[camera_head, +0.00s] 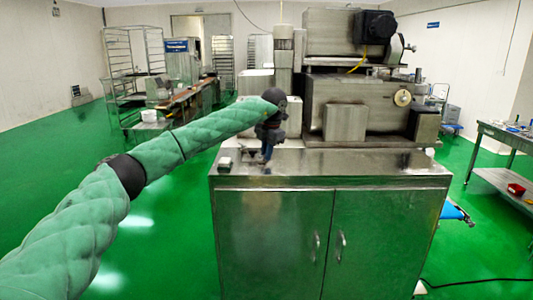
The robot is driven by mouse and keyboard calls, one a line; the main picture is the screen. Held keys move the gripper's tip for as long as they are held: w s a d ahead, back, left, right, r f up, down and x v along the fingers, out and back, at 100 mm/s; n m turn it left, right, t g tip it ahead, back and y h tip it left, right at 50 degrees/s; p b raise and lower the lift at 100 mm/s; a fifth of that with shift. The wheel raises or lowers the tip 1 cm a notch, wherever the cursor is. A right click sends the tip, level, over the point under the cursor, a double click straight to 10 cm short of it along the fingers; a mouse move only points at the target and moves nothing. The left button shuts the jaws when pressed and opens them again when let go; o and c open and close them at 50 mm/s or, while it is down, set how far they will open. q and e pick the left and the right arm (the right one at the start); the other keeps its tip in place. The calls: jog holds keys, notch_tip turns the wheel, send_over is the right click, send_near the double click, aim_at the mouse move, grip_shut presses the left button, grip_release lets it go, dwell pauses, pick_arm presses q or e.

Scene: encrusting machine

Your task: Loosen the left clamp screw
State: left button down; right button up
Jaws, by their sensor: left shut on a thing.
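The encrusting machine (355,103) stands on a steel cabinet (400,173) in front of me. My left arm reaches in from the left, and my left gripper (267,152) points down at the left end of the machine, just above the cabinet top. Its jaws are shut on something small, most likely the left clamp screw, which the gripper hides. I cannot make out the screw's own shape. My right gripper is not in view.
A steel table (505,137) with a red container (516,189) stands at the right. Racks (133,65) stand at the back left.

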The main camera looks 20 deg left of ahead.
pick_arm(q)
jog(key=c, duration=1.5)
grip_release()
jog(key=shift+r, duration=0.1)
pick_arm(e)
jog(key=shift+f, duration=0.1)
